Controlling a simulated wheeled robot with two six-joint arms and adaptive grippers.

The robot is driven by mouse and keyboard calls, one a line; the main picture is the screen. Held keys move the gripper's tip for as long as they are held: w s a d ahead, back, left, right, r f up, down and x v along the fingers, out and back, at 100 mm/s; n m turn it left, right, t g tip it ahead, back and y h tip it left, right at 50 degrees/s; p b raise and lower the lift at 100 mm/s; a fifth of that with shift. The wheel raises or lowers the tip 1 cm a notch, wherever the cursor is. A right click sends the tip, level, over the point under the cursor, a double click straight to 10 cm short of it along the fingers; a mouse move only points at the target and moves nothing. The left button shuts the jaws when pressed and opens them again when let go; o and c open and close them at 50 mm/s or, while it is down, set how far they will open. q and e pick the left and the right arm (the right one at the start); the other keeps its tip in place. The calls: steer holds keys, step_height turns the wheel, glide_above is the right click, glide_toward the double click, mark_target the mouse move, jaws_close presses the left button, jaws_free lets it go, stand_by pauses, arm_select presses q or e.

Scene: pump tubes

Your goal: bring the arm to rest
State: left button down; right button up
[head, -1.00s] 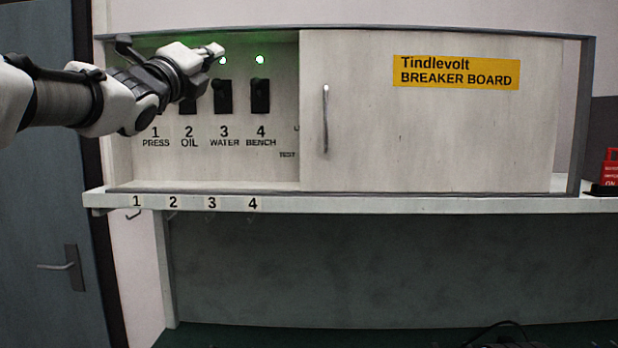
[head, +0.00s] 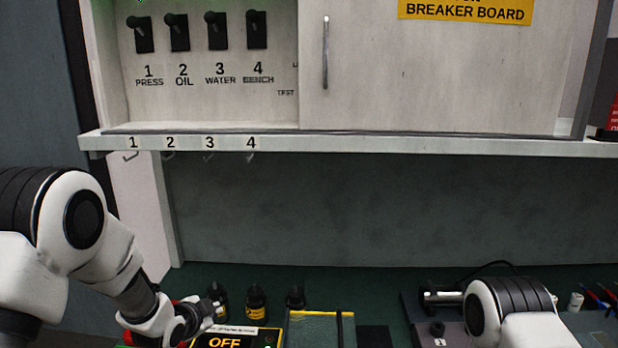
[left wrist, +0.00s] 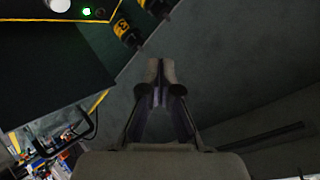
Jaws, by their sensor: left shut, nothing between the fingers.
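My left gripper (head: 209,308) is low at the left of the head view, above the green bench. In the left wrist view its fingers (left wrist: 161,72) are together with nothing between them. It is close to a dark box marked OFF (head: 224,342) and a small black item with a yellow label (head: 218,294). My left arm is bent, its elbow at the left edge. My right arm shows at the lower right; I do not see its gripper.
The breaker board (head: 435,75) with black switches (head: 178,33) is above. A shelf edge (head: 400,147) with numbered hooks juts out below it. A black item with a yellow label (head: 256,301) and a yellow-edged dark tray (head: 320,313) are on the bench.

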arm_select(q)
steer(key=s+f+n+g, duration=0.1)
steer(key=s+f, duration=0.2)
steer(key=f, duration=0.1)
steer(key=s+f+n+g, duration=0.1)
steer(key=s+f, duration=0.3)
steer(key=s+a+f+n+g, duration=0.1)
steer(key=s+f, duration=0.3)
steer(key=shift+f+n+y, duration=0.25)
steer(key=shift+n+y, duration=0.15)
steer(key=s+a+f+n+g, duration=0.1)
steer(key=s+f+n+g, duration=0.25)
steer(key=s, duration=0.65)
steer(key=s+a+f+n+g+y, duration=0.15)
steer(key=s+f, duration=0.25)
steer(key=s, duration=0.5)
steer(key=s+f+n+g, duration=0.3)
steer(key=s+f, duration=0.1)
steer(key=s, duration=0.6)
step_height(320, 180, down, 10)
steer(key=s+b, duration=0.2)
steer(key=b, duration=0.8)
steer(key=shift+f, duration=0.2)
